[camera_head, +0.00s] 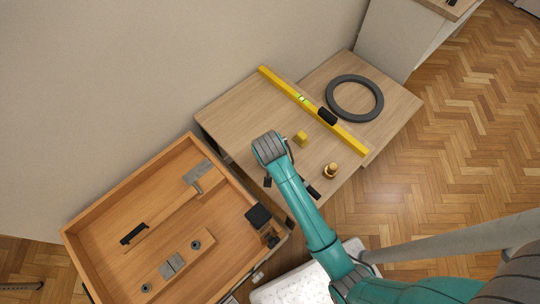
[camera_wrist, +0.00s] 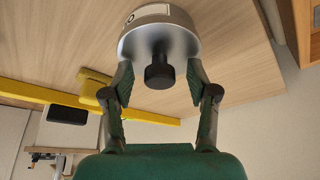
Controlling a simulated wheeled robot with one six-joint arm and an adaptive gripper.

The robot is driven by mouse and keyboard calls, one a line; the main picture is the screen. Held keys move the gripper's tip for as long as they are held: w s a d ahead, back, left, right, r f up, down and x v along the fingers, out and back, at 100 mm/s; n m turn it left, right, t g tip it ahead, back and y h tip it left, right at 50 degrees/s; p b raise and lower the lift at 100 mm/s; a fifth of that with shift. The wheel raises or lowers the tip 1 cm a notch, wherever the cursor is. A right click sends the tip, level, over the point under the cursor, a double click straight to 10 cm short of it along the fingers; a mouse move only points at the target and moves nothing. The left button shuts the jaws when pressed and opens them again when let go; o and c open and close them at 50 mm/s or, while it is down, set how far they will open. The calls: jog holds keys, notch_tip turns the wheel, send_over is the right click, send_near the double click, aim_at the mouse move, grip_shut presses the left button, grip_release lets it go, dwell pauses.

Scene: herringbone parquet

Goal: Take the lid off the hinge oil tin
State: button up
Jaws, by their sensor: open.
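The tin (camera_wrist: 192,14) shows in the wrist view as a round silver-grey body with a pale label at the top edge of the picture. A black knob (camera_wrist: 159,72) sticks out from the middle of its lid (camera_wrist: 130,42), towards my camera. My gripper (camera_wrist: 160,80) is open, with one finger on each side of the knob and a gap visible on both sides. The lid looks seated on the tin; the seam is not clear. In the head view my teal arm reaches over the table (camera_head: 228,112) and hides the tin.
A yellow spirit level (camera_head: 345,135) lies across the table, near a grey ring (camera_head: 329,98). A small yellow block (camera_head: 300,139) and a brass-coloured piece (camera_head: 331,170) stand near my arm. A wooden tray (camera_head: 86,222) at left holds a hammer-like tool (camera_head: 160,215) and metal parts.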

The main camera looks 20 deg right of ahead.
jog(key=c, duration=1)
jog(key=shift+c, duration=0.2)
